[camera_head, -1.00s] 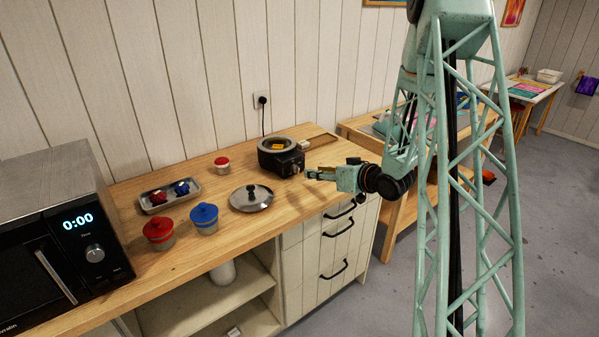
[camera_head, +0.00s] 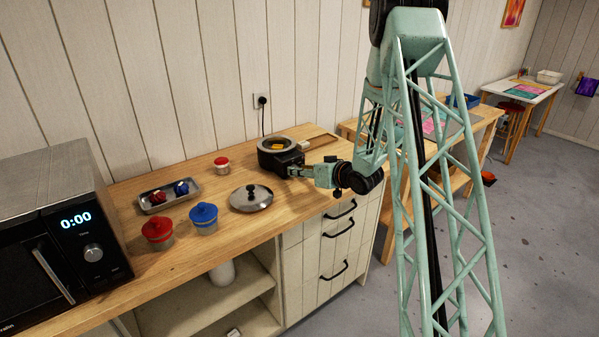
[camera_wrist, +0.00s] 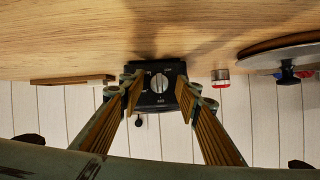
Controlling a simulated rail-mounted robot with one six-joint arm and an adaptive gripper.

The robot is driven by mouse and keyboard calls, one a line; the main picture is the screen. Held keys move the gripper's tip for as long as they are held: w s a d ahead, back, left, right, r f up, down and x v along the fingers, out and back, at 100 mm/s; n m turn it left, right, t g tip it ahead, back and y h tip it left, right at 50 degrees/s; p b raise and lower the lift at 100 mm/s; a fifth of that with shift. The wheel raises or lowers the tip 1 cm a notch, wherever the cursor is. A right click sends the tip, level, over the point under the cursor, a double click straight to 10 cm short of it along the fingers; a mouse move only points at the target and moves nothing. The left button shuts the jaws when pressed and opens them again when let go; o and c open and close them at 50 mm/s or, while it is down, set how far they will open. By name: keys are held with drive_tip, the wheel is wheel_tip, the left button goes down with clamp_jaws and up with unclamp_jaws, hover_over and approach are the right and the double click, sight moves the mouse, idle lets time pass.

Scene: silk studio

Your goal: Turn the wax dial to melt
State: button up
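The wax melter (camera_head: 278,150) is a dark round pot with a black control box, standing at the back of the counter with a yellow piece inside. Its dial (camera_wrist: 159,83) is a round, light grey knob on the black box front, in the middle of the wrist view; its markings are too small to read for sure. My gripper (camera_wrist: 160,90) is open, with one finger on each side of the dial and visible gaps to it. In the head view my gripper (camera_head: 292,171) is at the front of the control box and hides the dial.
A metal lid (camera_head: 251,198) lies on the counter left of my gripper. Red (camera_head: 157,232) and blue (camera_head: 204,217) lidded pots, a metal tray (camera_head: 150,203) and a small red-topped jar (camera_head: 221,163) stand farther left. A microwave (camera_head: 60,240) is at the far left.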

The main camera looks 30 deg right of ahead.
drive_tip(key=shift+w, duration=0.1)
drive_tip(key=shift+c, duration=0.2)
drive_tip(key=c, duration=0.8)
drive_tip(key=shift+m+p, duration=0.3)
drive_tip(key=shift+p, duration=0.35)
drive_tip(key=shift+d+r+m+y+p, duration=0.1)
drive_tip(key=shift+m+y+p, duration=0.45)
drive_tip(key=shift+p, duration=0.35)
drive_tip(key=m+y+p, duration=0.2)
drive_tip(key=p, duration=0.1)
drive_tip(key=shift+d+m+p, duration=0.15)
drive_tip(key=shift+m+p, duration=0.15)
drive_tip(key=shift+m, duration=0.05)
drive_tip(key=m, duration=0.1)
drive_tip(key=m+y+p, duration=0.1)
drive_tip(key=m, duration=0.1)
drive_tip(key=m+y+p, duration=0.1)
drive_tip(key=shift+f+t, duration=0.3)
drive_tip(key=shift+t, duration=0.1)
drive_tip(key=shift+m, duration=0.3)
